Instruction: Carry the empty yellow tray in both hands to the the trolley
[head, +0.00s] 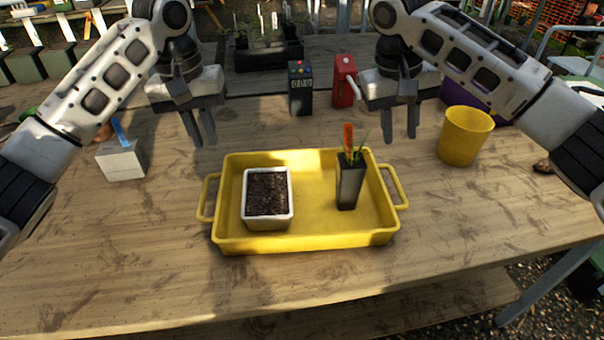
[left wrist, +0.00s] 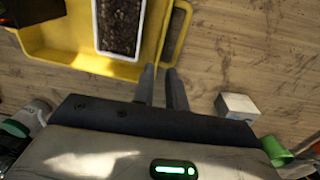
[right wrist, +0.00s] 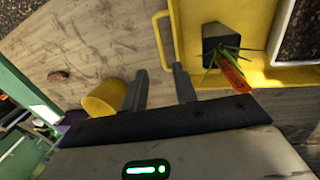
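The yellow tray (head: 322,235) sits on the wooden table, a handle at each end. It is not empty: a white square pot of dark soil (head: 267,196) stands in its left part and a dark pot (head: 349,184) with green leaves and an orange label in its right part. My left gripper (head: 200,138) is open and empty above the table, behind the tray's left end. My right gripper (head: 401,132) is open and empty behind its right end. Neither touches the tray. The wrist views show the tray edge (left wrist: 80,62) and right handle (right wrist: 160,35). I cannot make out a trolley.
A yellow bucket (head: 466,135) stands right of the tray. The table (head: 130,260) is bare in front.

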